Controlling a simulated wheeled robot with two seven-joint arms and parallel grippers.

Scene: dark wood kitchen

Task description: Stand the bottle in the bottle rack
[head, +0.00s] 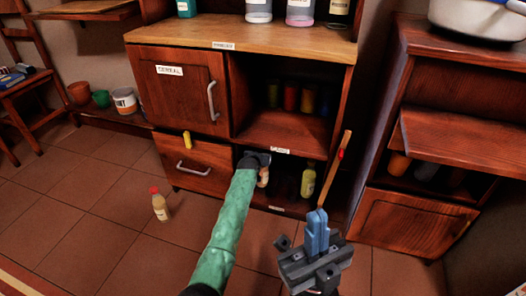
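My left arm, in a green sleeve, reaches into the low right compartment of the wooden cabinet. Its dark gripper (258,159) is at the compartment's opening, and its fingers are mostly hidden. A small peach-coloured thing (263,178) shows beside it; I cannot tell whether it is held. A yellow-green bottle (308,181) stands upright in the same compartment, right of the gripper. Another bottle with a red cap (160,207) stands on the floor at left. My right gripper (318,224) is in front of the cabinet, its blue fingers together and nothing visible between them. I cannot make out a distinct rack.
The cabinet's worktop (240,40) carries several bottles. A thin wooden piece (334,172) sticks up right of the compartment. A second wooden cabinet (415,215) stands at right. Cups and a tin (124,101) sit at far left. The tiled floor at left is mostly clear.

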